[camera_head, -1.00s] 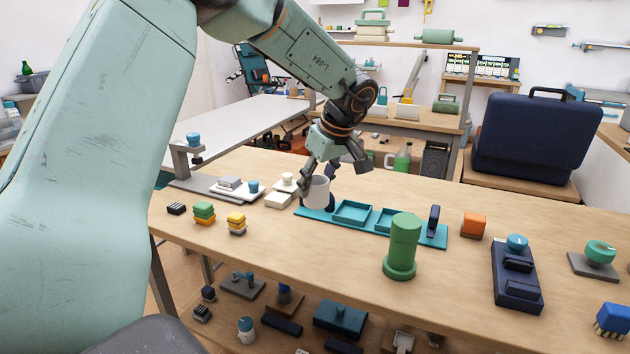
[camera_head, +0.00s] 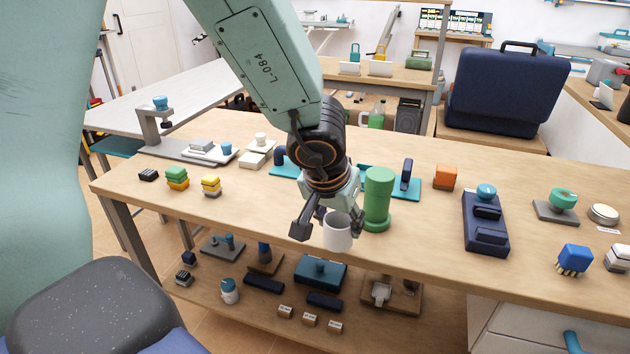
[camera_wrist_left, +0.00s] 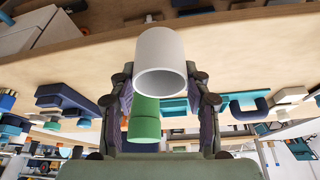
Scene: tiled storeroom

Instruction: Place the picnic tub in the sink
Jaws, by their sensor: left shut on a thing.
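A plain white round tub (camera_head: 337,236), the likely picnic tub, is held at the front edge of the wooden workbench, just left of a green cylinder. My left gripper (camera_head: 326,216) comes down from above and is shut on it. In the left wrist view the tub (camera_wrist_left: 160,62) sits between the two fingers (camera_wrist_left: 160,98), its open rim facing the camera and its inside looking empty. I cannot pick out a sink in these frames. My right gripper is not in view.
The green cylinder (camera_head: 378,200) stands close beside the tub. Behind are a teal tray (camera_head: 408,188), partly hidden by my arm, and an orange block (camera_head: 445,178). A navy device (camera_head: 486,225) stands to the right. A lower shelf (camera_head: 350,325) holds several small items.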

